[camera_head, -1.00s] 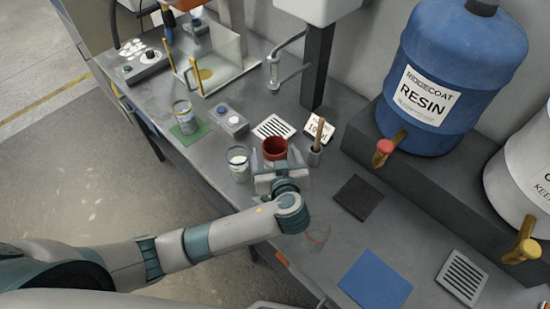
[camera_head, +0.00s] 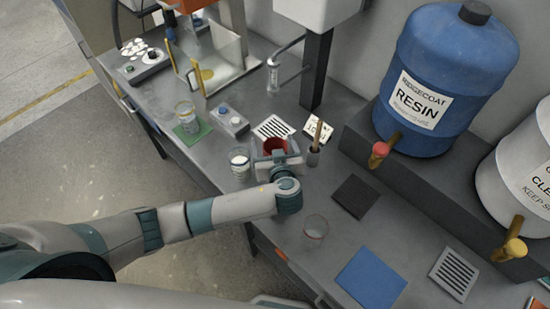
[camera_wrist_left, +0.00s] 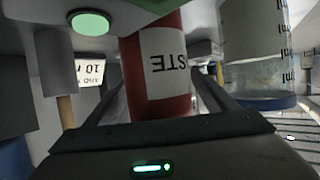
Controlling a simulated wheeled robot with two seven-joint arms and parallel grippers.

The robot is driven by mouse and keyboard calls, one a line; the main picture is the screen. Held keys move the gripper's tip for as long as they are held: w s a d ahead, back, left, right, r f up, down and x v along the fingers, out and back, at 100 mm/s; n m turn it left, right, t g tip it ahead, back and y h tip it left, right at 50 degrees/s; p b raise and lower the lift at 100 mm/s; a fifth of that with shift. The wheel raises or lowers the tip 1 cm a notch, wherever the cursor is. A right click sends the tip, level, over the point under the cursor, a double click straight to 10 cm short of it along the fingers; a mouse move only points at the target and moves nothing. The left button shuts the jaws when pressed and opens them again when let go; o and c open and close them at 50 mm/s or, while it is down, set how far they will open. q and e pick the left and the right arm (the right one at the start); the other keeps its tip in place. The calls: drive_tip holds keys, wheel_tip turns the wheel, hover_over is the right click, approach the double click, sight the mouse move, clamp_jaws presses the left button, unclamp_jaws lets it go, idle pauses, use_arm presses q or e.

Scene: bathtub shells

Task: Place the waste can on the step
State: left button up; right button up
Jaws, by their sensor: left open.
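The waste can (camera_head: 274,145) is a red can standing upright on the grey bench. In the left wrist view the red can (camera_wrist_left: 158,85) appears upside down, with a white label partly reading "STE". My left gripper (camera_head: 276,151) is open, with a finger on either side of the can. I cannot tell whether the fingers touch it. The gripper hides the can's lower part in the head view. The step (camera_head: 420,188) is the dark raised ledge along the wall, bearing the blue resin drum. My right gripper is out of view.
A jar of white material (camera_head: 239,163) stands close left of the can, and a brush pot (camera_head: 313,157) close right. An empty glass (camera_head: 315,228), a dark mat (camera_head: 355,195) and a blue mat (camera_head: 371,279) lie nearer. Drum taps (camera_head: 379,150) overhang the step's front.

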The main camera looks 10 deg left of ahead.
use_arm(q)
drive_tip(key=c, duration=1.3)
drive_tip(key=shift+r, duration=0.1)
drive_tip(key=shift+r+b, duration=0.3)
drive_tip(key=shift+r, duration=0.1)
wheel_tip(320, 180, up, 9)
drive_tip(key=b, duration=0.3)
